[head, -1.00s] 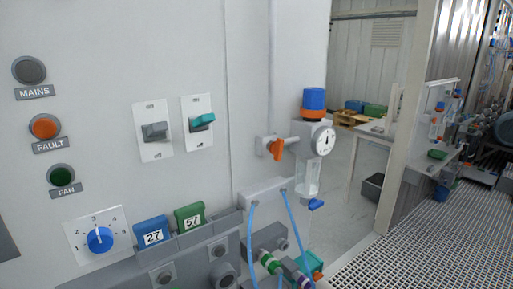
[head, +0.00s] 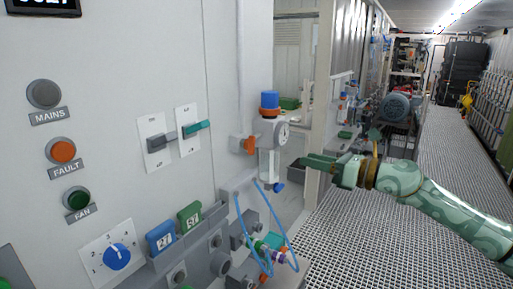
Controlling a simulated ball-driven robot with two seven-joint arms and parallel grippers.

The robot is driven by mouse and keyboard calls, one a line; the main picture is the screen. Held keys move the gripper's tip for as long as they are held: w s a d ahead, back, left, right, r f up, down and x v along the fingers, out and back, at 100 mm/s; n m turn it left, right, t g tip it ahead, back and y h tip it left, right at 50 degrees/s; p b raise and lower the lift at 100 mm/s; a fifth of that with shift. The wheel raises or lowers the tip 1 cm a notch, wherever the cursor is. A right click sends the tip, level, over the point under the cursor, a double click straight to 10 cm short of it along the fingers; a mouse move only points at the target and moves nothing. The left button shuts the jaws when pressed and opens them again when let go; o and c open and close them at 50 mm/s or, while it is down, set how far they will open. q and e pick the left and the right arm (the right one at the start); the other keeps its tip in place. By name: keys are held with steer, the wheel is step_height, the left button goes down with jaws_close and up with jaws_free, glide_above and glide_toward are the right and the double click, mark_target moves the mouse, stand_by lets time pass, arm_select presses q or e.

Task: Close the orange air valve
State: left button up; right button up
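The orange air valve (head: 249,146) is a small orange handle on a pipe at the right edge of the white panel, left of the regulator with a blue knob (head: 269,100) and a round gauge (head: 283,132). My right gripper (head: 306,163) comes in from the right on a green patterned arm. Its fingers point left toward the regulator, apart from the valve in the picture. Nothing shows between the fingers, but their opening is seen nearly edge-on. My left gripper is out of view.
A clear bowl (head: 268,165) hangs under the regulator. Blue hoses (head: 240,222) loop below it. Two switches (head: 196,128), lamp buttons and a blue dial (head: 117,256) are on the panel at left. A grated walkway (head: 350,240) lies open at right.

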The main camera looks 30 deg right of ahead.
steer(key=p, duration=0.3)
glide_toward(254, 145)
steer(key=p+x, duration=0.2)
steer(key=x, duration=0.6)
steer(key=shift+w+a, duration=0.1)
steer(key=shift+w, duration=0.05)
steer(key=shift+w+f, duration=0.1)
steer(key=c, duration=0.6)
